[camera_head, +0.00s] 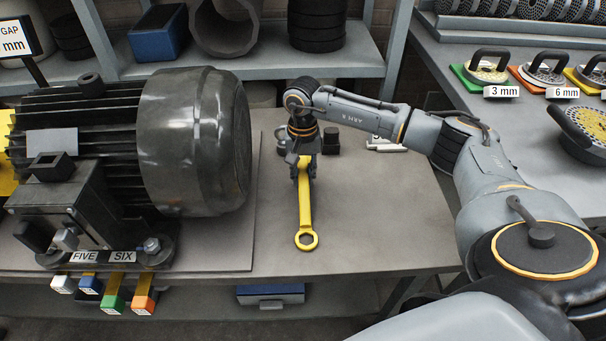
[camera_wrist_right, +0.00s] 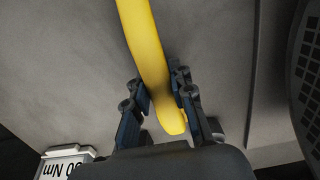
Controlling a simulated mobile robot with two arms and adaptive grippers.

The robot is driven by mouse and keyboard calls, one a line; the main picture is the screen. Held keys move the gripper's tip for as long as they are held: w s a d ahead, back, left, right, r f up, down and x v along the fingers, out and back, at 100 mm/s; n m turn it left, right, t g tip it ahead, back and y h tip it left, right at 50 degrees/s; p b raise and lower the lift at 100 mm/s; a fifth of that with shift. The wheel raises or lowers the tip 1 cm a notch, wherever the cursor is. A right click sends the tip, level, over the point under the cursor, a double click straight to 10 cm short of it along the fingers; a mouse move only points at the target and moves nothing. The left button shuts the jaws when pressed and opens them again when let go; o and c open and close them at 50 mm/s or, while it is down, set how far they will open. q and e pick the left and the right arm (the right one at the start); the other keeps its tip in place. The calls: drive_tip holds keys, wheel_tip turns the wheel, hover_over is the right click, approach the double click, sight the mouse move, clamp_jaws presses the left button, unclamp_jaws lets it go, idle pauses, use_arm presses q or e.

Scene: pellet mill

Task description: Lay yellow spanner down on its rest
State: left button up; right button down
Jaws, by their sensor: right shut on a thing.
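The yellow spanner (camera_head: 304,212) is in my right gripper (camera_head: 303,168) over the grey bench, right of the big motor. Its ring end (camera_head: 306,240) points towards the front edge of the bench; its other end is hidden by the gripper. In the right wrist view the yellow handle (camera_wrist_right: 143,45) runs down between the fingers of the right gripper (camera_wrist_right: 162,95). I cannot tell whether the spanner touches the bench. No spanner rest can be made out clearly. My left gripper is not in view.
A dark motor (camera_head: 190,140) fills the bench's left side. Small black blocks (camera_head: 330,141) and silver pieces (camera_head: 384,145) sit behind the gripper. An upside-down Nm label (camera_wrist_right: 66,166) shows in the wrist view. The bench top (camera_head: 375,220) right of the spanner is clear.

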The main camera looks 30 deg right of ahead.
drive_tip(key=c, duration=0.5)
unclamp_jaws()
idle(0.4)
drive_tip(key=shift+w+d+r+p, duration=0.15)
drive_tip(key=shift+r+p, duration=0.95)
drive_tip(key=shift+r, duration=1.15)
drive_tip(key=shift+w+r+p, duration=0.1)
drive_tip(key=shift+r+p, duration=1)
drive_tip(key=shift+r, duration=1.15)
